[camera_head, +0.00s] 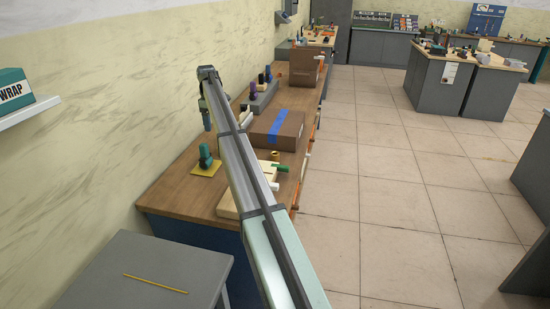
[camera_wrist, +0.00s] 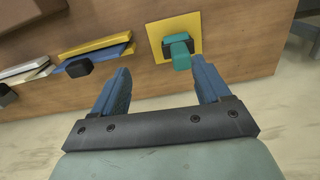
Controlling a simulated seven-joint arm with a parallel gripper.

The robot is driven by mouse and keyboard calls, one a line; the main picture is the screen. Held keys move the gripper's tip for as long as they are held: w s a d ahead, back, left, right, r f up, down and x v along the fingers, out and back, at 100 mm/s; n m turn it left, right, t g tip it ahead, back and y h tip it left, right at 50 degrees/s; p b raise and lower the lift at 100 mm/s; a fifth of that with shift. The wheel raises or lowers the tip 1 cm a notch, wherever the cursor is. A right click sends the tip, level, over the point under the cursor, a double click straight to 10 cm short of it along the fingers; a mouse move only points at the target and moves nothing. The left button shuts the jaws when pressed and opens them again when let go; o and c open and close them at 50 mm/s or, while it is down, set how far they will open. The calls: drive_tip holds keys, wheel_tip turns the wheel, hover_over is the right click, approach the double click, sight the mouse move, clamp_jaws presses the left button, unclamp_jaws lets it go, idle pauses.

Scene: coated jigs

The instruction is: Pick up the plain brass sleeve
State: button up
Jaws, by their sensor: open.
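A small brass-coloured piece (camera_head: 275,155) stands on the wooden bench (camera_head: 176,196), to the right of my arm, in the head view. It looks like the plain brass sleeve but is too small to tell for sure. I cannot make it out in the wrist view. My gripper (camera_wrist: 162,72) is open, with nothing between its two blue fingers. In the head view it hangs at the far end of my arm, near the wall and left of the brass piece. In the wrist view a teal part on a yellow plate (camera_wrist: 155,29) lies just beyond the fingertips.
A cardboard box with blue tape (camera_head: 262,131) stands behind the brass piece. A green-handled item (camera_head: 275,167) and a pale wooden block (camera_head: 228,206) lie in front. Upright coloured parts stand farther back. A grey table (camera_head: 150,268) is at lower left.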

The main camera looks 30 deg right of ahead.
drive_tip(key=s+d+f+m, duration=0.1)
drive_tip(key=s+d, duration=0.2)
drive_tip(key=d, duration=0.5)
drive_tip(key=s+d+f+m, duration=0.1)
drive_tip(key=s+d, duration=0.1)
drive_tip(key=d, duration=0.6)
drive_tip(key=t, duration=0.1)
hover_over(275, 153)
drive_tip(key=s, duration=0.3)
wheel_tip(275, 153, down, 4)
drive_tip(key=shift+y, duration=0.4)
drive_tip(key=f, duration=0.4)
drive_tip(key=w+f, duration=0.1)
drive_tip(key=f, duration=0.4)
drive_tip(key=w+f, duration=0.1)
drive_tip(key=f, duration=0.3)
drive_tip(key=shift+a+f, duration=0.25)
drive_tip(key=shift+a, duration=0.1)
drive_tip(key=c, duration=1.2)
